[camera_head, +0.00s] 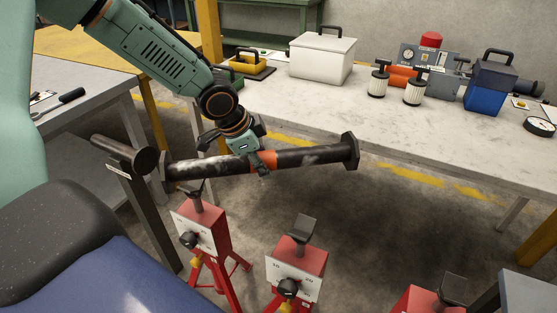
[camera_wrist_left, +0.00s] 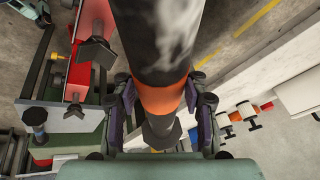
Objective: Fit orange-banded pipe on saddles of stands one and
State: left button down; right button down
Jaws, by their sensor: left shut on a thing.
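The orange-banded pipe (camera_head: 310,157) is dark, with a flange at each end, and lies nearly level with its right end slightly higher. My left gripper (camera_head: 258,163) is shut on it at the orange band. In the left wrist view, my left gripper's fingers (camera_wrist_left: 163,108) sit on both sides of the pipe (camera_wrist_left: 158,45). The left red stand (camera_head: 201,228) has its saddle close under the pipe's left part; I cannot tell whether they touch. The middle red stand (camera_head: 300,265) has an empty saddle in front of the pipe. My right gripper is not in view.
A third red stand (camera_head: 428,300) is cut off at the bottom right. Another dark pipe end (camera_head: 125,153) rests on a post at the left. The pale workbench (camera_head: 400,125) behind holds a white box (camera_head: 322,57), a blue box (camera_head: 484,90) and filters. Floor shows below the pipe.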

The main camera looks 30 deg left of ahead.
aim_at(238, 170)
pick_arm(q)
jog(key=a, duration=0.1)
jog(key=a+m, duration=0.1)
jog(key=s+a+f+m, duration=0.1)
jog(key=shift+a+f+h, duration=0.1)
jog(key=shift+a+h, duration=0.05)
jog(key=shift+h, duration=0.15)
jog(key=shift+s+a+f+m+g+h, duration=0.2)
jog(key=shift+s+a+m+g+h, duration=0.15)
jog(key=shift+s+m, duration=0.4)
jog(key=shift+s+a+f+m+g+h, duration=0.1)
jog(key=shift+s+a+m+g+h, duration=0.1)
jog(key=shift+m, duration=0.4)
jog(key=shift+s+a+f+m+g+h, duration=0.1)
jog(key=shift+s+m+g+h, duration=0.05)
jog(key=shift+m, duration=0.4)
jog(key=shift+s+d+m+g, duration=0.2)
jog(key=shift+s+m+g, duration=0.1)
jog(key=shift+m, duration=0.4)
jog(key=shift+f+b, duration=2.85)
jog(key=shift+f, duration=0.05)
jog(key=shift+f+b, duration=1.45)
jog(key=shift+f, duration=0.55)
